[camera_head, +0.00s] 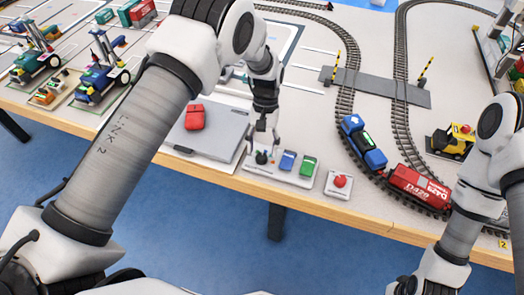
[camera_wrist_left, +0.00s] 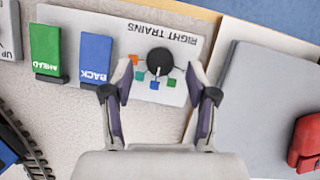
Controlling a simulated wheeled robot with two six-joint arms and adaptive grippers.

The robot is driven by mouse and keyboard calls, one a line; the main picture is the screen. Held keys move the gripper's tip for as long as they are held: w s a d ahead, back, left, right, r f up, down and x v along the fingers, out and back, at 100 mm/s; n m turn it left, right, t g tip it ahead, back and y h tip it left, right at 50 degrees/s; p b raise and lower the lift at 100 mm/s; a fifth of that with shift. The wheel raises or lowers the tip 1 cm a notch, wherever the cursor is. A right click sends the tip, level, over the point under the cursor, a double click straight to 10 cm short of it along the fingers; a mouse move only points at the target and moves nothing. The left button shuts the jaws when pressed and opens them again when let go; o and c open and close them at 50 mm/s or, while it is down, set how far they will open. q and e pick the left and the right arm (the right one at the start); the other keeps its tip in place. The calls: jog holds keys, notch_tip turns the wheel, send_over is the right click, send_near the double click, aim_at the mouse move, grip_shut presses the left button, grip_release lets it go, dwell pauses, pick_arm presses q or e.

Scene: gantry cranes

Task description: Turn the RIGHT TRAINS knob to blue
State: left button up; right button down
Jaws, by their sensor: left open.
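The RIGHT TRAINS panel (camera_head: 283,174) is a white plate near the table's front edge. Its lettering is upside down in the left wrist view (camera_wrist_left: 184,25). The round black knob (camera_wrist_left: 160,61) has small coloured squares along one side, among them orange, blue (camera_wrist_left: 154,85) and green. A white mark on the knob points toward the lower squares, near blue. The knob also shows in the head view (camera_head: 261,157). My left gripper (camera_wrist_left: 162,78) is open above the panel, its fingers either side of the knob and apart from it. My right gripper's fingers are out of view.
Beside the knob are a blue BACK button (camera_wrist_left: 95,58) and a green AHEAD button (camera_wrist_left: 46,50). A grey box (camera_head: 208,135) with a red block (camera_head: 194,117) adjoins the panel. A red button (camera_head: 340,181), track and train (camera_head: 362,142) lie to the right.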

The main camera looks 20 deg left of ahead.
pick_arm(q)
jog(key=v, duration=1)
jog(key=shift+s, duration=0.1)
